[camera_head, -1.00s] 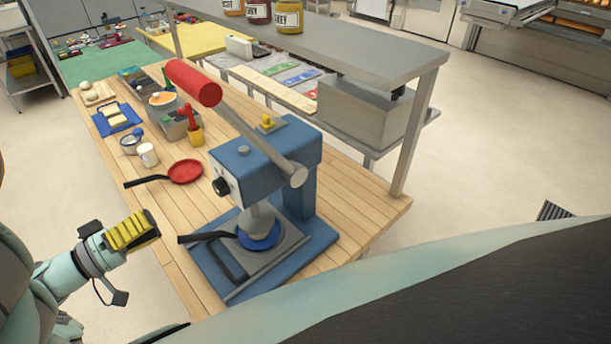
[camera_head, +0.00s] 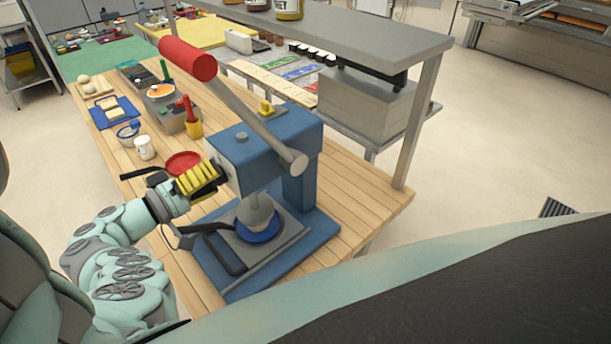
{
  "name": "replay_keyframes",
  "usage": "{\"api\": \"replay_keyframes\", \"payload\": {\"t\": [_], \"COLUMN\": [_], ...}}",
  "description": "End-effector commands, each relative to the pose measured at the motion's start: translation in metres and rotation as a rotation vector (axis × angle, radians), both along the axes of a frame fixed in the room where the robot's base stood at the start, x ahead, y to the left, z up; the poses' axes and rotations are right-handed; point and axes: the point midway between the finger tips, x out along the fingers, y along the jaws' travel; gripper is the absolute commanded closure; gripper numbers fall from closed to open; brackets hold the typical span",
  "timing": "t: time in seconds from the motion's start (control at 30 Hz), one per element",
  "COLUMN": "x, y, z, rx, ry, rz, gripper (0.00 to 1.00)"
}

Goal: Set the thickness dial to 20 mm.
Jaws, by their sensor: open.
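A blue press (camera_head: 300,190) stands on the near end of the wooden worktable, with a red-handled lever (camera_head: 187,58) angled up to the left. The black thickness dial on its left-facing front is hidden behind my gripper, so its setting cannot be read. My gripper (camera_head: 212,176), with yellow ribbed fingers, is open right at that front face. I cannot tell whether it touches the dial. Under the press head, a pale plunger stands over a blue round plate (camera_head: 262,232). A black handle (camera_head: 203,229) sticks out to the left below my gripper.
A red pan (camera_head: 183,161) lies just behind my gripper, partly covered. A white cup (camera_head: 145,148), a blue tray (camera_head: 114,114) and a red-and-yellow tool holder (camera_head: 194,128) stand farther back. A steel shelf (camera_head: 370,40) overhangs at the right.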

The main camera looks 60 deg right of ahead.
Motion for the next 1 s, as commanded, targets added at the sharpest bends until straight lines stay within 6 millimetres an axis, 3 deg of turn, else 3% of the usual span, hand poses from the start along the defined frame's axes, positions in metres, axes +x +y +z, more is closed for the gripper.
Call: {"api": "replay_keyframes", "payload": {"t": [0.37,1.0], "x": [-0.0024,-0.0018], "y": [-0.0047,-0.004], "z": [-0.0004,-0.0004], "rx": [0.001,0.0], "ry": [-0.001,-0.001], "rz": [-0.005,-0.003], "gripper": [0.25,0.91]}}
